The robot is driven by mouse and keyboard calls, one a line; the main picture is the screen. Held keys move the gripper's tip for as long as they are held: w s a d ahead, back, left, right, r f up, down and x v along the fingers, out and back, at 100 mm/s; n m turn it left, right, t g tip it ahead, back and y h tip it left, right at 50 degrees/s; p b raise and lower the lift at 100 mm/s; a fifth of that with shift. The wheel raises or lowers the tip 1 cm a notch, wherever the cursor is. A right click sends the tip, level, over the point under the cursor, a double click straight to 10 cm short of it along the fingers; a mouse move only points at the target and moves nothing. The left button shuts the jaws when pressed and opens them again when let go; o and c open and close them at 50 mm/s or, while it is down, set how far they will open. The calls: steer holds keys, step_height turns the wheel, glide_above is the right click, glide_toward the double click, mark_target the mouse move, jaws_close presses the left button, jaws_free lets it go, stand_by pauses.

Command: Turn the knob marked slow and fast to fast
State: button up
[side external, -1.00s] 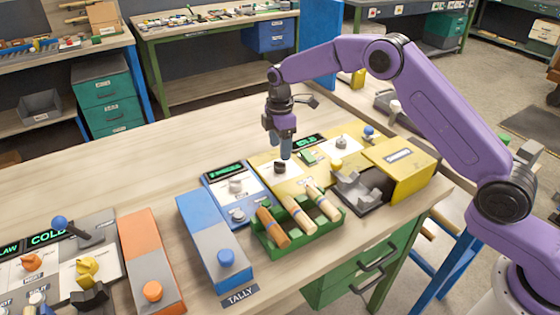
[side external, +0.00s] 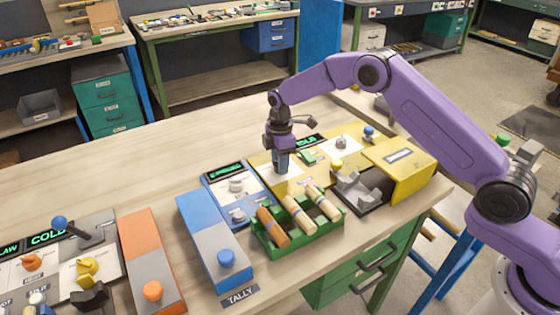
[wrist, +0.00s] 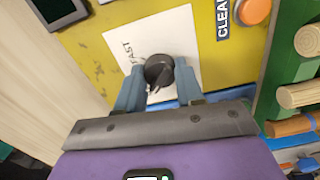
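The black knob (wrist: 160,72) sits on a white plate (wrist: 178,28) on the yellow panel in the wrist view. FAST is printed on the plate at the knob's upper left; a second word below the knob is mostly hidden. A pale pointer mark shows on the knob's lower side. My gripper (wrist: 160,80) has one finger on each side of the knob, very close to it. I cannot tell whether the fingers press on it. In the side view my gripper (side external: 281,170) is down at the yellow panel (side external: 262,162) and hides the knob.
An orange button (wrist: 254,10) labelled CLEAR is beside the plate. A green tray (side external: 268,247) of turned wood pieces stands in front of the panel. A blue panel (side external: 215,185) with knobs is to the left, and a yellow cover (side external: 405,175) to the right. Bare bench lies behind.

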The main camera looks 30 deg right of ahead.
steer(key=shift+m, duration=0.3)
steer(key=m, duration=0.3)
steer(key=shift+m, duration=0.3)
steer(key=m, duration=0.4)
steer(key=shift+m, duration=0.3)
steer(key=m, duration=0.9)
stand_by(0.3)
steer(key=o, duration=1)
steer(key=shift+o, duration=0.2)
steer(key=shift+r, duration=0.1)
